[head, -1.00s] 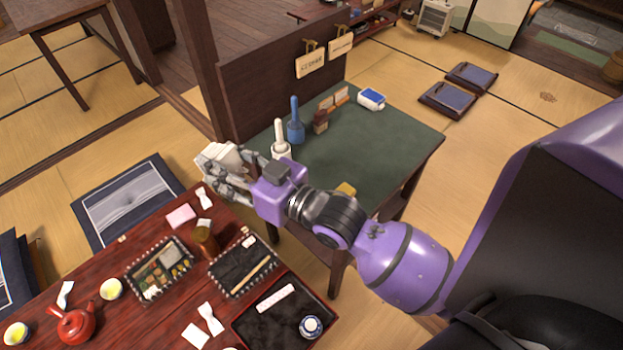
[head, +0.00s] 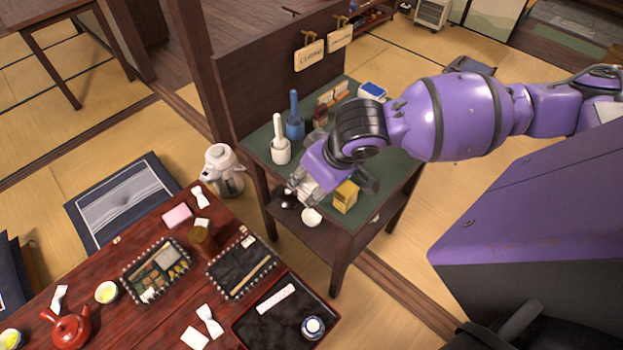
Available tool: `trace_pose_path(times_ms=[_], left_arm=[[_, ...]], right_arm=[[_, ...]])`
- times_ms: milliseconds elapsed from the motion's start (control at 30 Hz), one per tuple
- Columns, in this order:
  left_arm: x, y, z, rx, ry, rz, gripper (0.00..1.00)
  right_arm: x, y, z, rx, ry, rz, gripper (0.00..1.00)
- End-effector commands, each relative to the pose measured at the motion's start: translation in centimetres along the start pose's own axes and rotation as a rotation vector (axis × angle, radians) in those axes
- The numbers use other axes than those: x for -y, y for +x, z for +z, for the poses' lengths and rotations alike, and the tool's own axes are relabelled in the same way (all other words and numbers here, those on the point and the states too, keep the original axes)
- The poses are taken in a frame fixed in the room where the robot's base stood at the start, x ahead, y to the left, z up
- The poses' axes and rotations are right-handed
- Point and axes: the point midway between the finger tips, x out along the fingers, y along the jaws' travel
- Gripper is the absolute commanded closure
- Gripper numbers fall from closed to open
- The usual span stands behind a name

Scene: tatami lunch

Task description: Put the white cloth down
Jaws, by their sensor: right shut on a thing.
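My right gripper (head: 303,190) is at the front edge of the small green-topped table (head: 400,170), left of a yellow box. It is shut on a small white thing, which looks like the white cloth (head: 309,185). The fingers and wrist hide much of it, and I cannot tell whether it touches the tabletop. My left gripper is not in view.
On the green top are a white bottle (head: 280,140), a blue bottle (head: 294,118) and a yellow box (head: 345,196). A small white bowl-like thing (head: 312,218) shows below the gripper. A white pot (head: 222,168) stands left. The red table (head: 120,270) holds trays and a red teapot (head: 68,328).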

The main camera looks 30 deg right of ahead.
Motion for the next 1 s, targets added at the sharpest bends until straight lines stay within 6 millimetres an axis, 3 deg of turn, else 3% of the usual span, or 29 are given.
trace_pose_path(times_ms=[300,433,767,1000], left_arm=[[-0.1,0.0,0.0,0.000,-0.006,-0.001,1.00],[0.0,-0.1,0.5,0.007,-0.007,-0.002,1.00],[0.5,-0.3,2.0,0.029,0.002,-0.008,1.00],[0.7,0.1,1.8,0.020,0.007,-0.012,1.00]], right_arm=[[-0.2,0.0,0.0,0.002,0.004,0.000,0.78],[-1.0,0.8,-0.7,0.001,0.006,0.002,0.78],[-6.4,6.3,-4.5,0.001,0.007,0.002,0.78],[-8.6,10.8,-5.1,0.002,0.005,-0.001,0.78]])
